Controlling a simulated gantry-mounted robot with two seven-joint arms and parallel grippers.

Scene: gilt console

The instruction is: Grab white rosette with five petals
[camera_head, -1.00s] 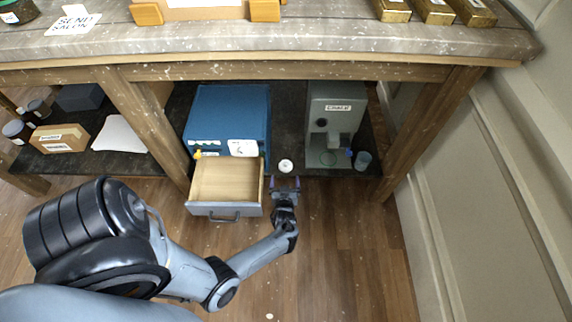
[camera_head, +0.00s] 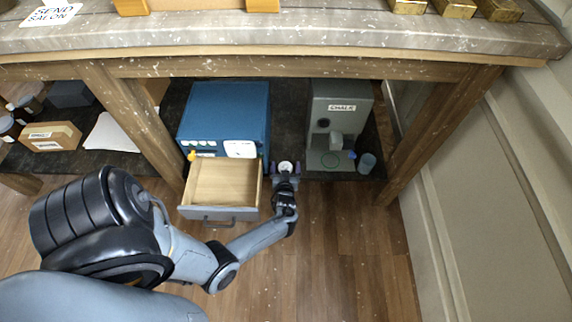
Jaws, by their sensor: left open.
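A small round white piece (camera_head: 286,166), which looks like the white rosette, lies on the dark lower shelf between the blue cabinet and the grey machine. Its petals are too small to count. My left gripper (camera_head: 286,169) is open at the shelf's front edge, with its fingers on either side of the white piece. I cannot tell whether the fingers touch it. My right gripper is not in view.
The blue cabinet (camera_head: 225,112) has an open, empty-looking drawer (camera_head: 222,184) just left of my gripper. The grey machine labelled CHALK (camera_head: 341,105) and a small blue-grey cup (camera_head: 367,163) stand to the right. The worn tabletop (camera_head: 300,38) overhangs the shelf.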

